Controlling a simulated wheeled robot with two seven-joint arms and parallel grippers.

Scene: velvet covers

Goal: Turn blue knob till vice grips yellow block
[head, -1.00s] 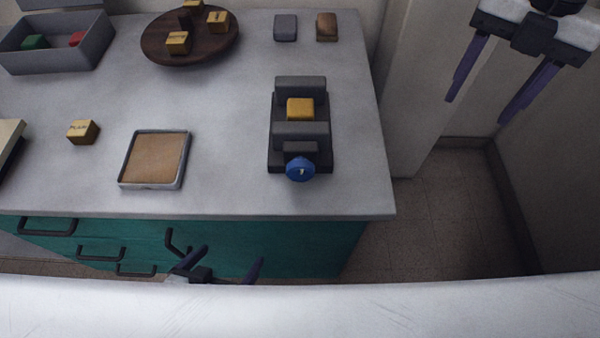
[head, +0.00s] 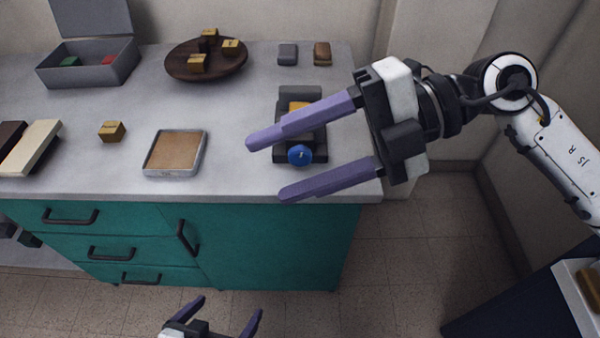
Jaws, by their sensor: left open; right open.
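The dark vice (head: 284,147) stands near the right end of the grey counter, partly hidden behind my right gripper. Its blue knob (head: 300,155) faces the front and shows between the two purple fingers. The yellow block (head: 298,106) sits in the vice and only its top edge shows. Whether the jaws touch it is hidden. My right gripper (head: 265,168) is open and empty, its fingers above and below the knob in the picture; contact cannot be told. My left gripper (head: 228,308) is open and empty, low in front of the teal drawers.
On the counter (head: 235,110) are a cork-coloured tray (head: 175,152), a wooden cube (head: 112,131), a round board (head: 225,72) with several cubes, a grey open box (head: 90,68) and two small blocks (head: 288,54) at the back. Handles stick out from the drawers (head: 130,235).

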